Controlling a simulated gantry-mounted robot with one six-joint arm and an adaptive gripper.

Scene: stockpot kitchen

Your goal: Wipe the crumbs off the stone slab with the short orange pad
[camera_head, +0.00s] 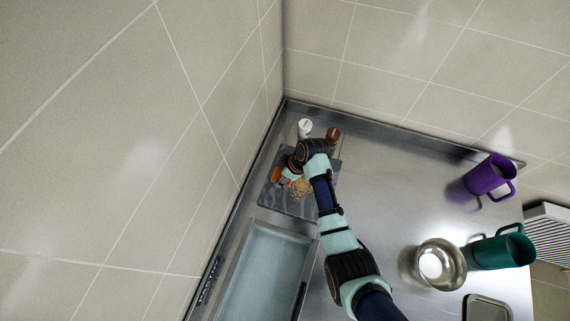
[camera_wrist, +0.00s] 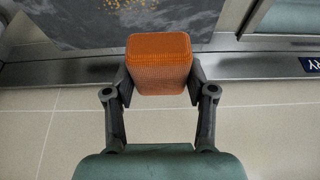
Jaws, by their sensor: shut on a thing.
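The dark stone slab (camera_head: 291,206) lies on the steel counter near the corner; part of it also shows in the wrist view (camera_wrist: 200,22). Tan crumbs (camera_head: 300,188) lie in a patch on the slab; some show at the top of the wrist view (camera_wrist: 95,12). The short orange pad (camera_wrist: 159,63) is between the fingers of my gripper (camera_wrist: 160,88), which is shut on it. In the head view the pad (camera_head: 280,176) is over the slab's left side, left of the crumbs. I cannot tell whether it touches the slab.
White (camera_head: 305,127) and brown (camera_head: 333,135) shakers stand behind the slab. A sink basin (camera_head: 262,270) lies in front. Tiled walls close the left and back.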

